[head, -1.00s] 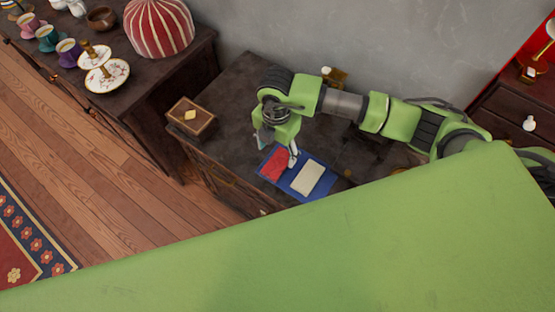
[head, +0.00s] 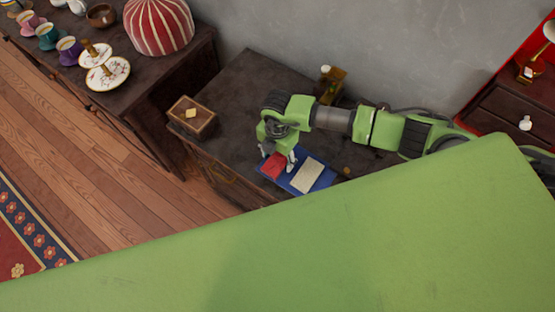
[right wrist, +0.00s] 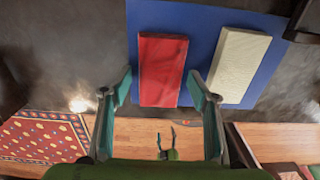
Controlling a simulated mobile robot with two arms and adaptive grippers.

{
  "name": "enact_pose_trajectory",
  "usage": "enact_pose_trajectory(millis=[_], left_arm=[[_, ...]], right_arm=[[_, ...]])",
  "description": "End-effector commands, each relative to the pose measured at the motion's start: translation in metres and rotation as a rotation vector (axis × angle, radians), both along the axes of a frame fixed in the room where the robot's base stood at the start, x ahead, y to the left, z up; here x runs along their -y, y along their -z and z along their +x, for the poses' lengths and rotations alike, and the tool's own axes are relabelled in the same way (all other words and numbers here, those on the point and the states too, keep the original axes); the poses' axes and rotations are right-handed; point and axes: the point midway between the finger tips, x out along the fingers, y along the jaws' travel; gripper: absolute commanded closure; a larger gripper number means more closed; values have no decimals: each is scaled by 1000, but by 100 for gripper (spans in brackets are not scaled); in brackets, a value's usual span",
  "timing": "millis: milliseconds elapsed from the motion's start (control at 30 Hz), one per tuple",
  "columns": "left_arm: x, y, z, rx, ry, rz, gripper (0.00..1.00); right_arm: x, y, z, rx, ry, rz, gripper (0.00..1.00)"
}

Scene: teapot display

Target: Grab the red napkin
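The red napkin (head: 272,168) is a folded flat block on a blue mat (head: 290,187), on the dark cabinet top. In the right wrist view the napkin (right wrist: 161,70) lies on the left part of the mat (right wrist: 205,25). My right gripper (head: 278,158) is open above it. In the right wrist view its fingertips (right wrist: 160,86) stand apart, one to each side of the napkin's near part; I see no contact. A small two-pronged shape far below, apparently my left gripper (right wrist: 166,136), has its prongs apart and empty.
A cream folded napkin (head: 307,175) lies right of the red one on the mat. A small wooden box (head: 191,121) stands at the cabinet's left end. A brass-coloured object (head: 330,88) stands near the wall. Cups and a tiered stand (head: 104,72) are on the left cabinet.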

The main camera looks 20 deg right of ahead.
Motion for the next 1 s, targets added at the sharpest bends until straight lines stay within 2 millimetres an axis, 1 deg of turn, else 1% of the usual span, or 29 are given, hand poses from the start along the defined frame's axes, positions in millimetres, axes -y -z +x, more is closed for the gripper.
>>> enact_pose_trajectory(millis=[33, 67, 100, 467, 633, 767, 833, 1000], left_arm=[[0, 0, 0, 0, 0, 0, 42], [0, 0, 0, 0, 0, 0, 42], [0, 0, 0, 0, 0, 0, 42], [0, 1, 1, 1, 0, 0, 42], [0, 5, 2, 3, 0, 0, 42], [0, 16, 3, 5, 0, 0, 42], [0, 14, 4, 5, 0, 0, 42], [0, 22, 5, 7, 0, -1, 42]], right_arm=[[0, 0, 0, 0, 0, 0, 62], [0, 0, 0, 0, 0, 0, 70], [0, 0, 0, 0, 0, 0, 80], [0, -1, 0, 0, 0, 0, 80], [0, -10, 1, 2, -1, 2, 80], [0, -30, 2, 6, -2, 2, 80], [-6, -44, -11, 2, -6, 4, 80], [-19, -82, -40, 4, -6, 4, 80]])
